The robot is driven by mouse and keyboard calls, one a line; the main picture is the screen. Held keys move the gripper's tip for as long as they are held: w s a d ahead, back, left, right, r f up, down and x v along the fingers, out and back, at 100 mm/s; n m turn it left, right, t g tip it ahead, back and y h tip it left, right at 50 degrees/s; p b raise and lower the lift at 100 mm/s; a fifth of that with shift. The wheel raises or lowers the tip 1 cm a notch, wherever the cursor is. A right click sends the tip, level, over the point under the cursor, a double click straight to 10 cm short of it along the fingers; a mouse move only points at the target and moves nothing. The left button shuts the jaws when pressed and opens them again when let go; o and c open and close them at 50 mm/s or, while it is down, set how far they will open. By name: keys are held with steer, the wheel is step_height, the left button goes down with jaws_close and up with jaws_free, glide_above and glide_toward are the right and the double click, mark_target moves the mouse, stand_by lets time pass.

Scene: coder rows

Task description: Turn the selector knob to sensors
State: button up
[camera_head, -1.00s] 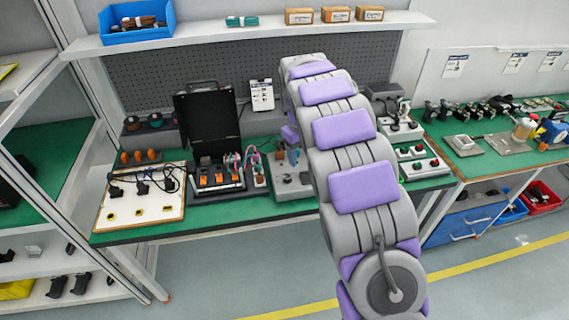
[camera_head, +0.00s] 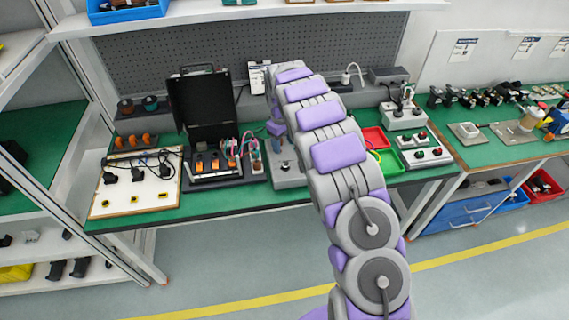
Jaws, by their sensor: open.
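A grey control box (camera_head: 289,182) stands on the green bench, just left of my arm. Small fittings show on its top, but I cannot make out which is the selector knob or read any label such as sensors. My arm reaches from the lower right up over the bench and bends down at its far end. My gripper (camera_head: 277,141) is small and partly hidden there, above the back of the grey box. It is open, and I see nothing held. I cannot tell whether it touches anything.
A black open case (camera_head: 205,103) with orange switches stands left of the box, beside a white board with black plugs (camera_head: 135,197). Right of my arm are a red tray (camera_head: 374,138), a green tray (camera_head: 389,161) and boxes with buttons (camera_head: 426,157). A shelf hangs above.

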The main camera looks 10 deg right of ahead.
mark_target(285, 164)
steer(key=f, duration=0.3)
steer(key=f+b, duration=0.1)
steer(key=f, duration=0.3)
steer(key=f+b, duration=0.1)
steer(key=f, duration=0.3)
steer(key=shift+w+d+f, duration=0.15)
steer(key=shift+d+f, duration=0.05)
steer(key=shift+d, duration=0.15)
steer(key=c, duration=1)
